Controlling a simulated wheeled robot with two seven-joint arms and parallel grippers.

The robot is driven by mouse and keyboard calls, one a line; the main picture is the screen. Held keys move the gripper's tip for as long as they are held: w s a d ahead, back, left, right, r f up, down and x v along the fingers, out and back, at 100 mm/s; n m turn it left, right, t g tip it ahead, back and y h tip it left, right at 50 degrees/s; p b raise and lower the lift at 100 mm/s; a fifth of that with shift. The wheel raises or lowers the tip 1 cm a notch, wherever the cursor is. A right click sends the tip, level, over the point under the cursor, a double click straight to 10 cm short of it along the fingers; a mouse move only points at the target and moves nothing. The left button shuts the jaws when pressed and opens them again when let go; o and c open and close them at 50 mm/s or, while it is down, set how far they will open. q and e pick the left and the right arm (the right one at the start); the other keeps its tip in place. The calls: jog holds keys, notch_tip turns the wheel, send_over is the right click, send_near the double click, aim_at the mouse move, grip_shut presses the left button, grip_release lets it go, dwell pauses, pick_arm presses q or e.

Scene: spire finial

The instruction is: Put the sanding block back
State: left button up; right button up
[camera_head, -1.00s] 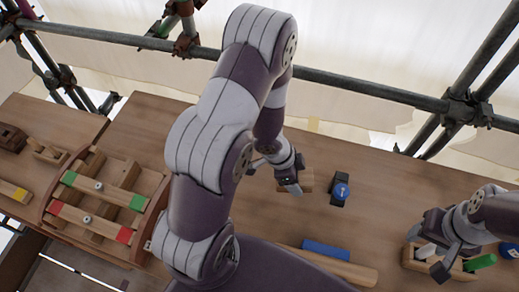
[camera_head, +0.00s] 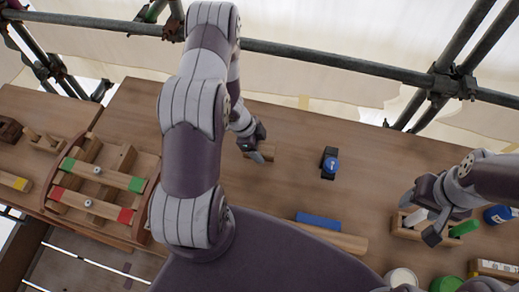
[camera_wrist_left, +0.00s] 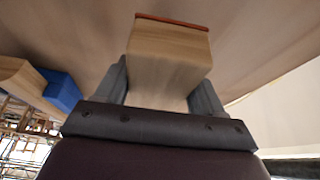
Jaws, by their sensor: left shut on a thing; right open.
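The sanding block is a pale wooden block (camera_wrist_left: 168,62) with a thin reddish layer along its far face in the left wrist view. It fills the space between the two dark fingers of my left gripper (camera_wrist_left: 165,88), which is shut on it. In the head view the block (camera_head: 266,151) shows beside my left gripper (camera_head: 250,148), over the back middle of the bench; I cannot tell whether it touches the bench. My right gripper (camera_head: 424,222) is open at a small wooden holder (camera_head: 402,231) with a green-handled tool (camera_head: 463,228) and a white thing.
A dark tool with a blue round top (camera_head: 330,163) stands right of the block. A blue bar (camera_head: 319,221) lies by a wooden bar (camera_head: 342,242) in front. A wooden frame with coloured-end bars (camera_head: 98,182) is at left. Scaffold pipes (camera_head: 330,65) run behind.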

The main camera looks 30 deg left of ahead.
pick_arm(q)
notch_tip(320, 180, down, 4)
jog(key=shift+w+a+r+p, duration=0.1)
jog(key=shift+w+r+p, duration=0.05)
jog(key=shift+p, duration=0.35)
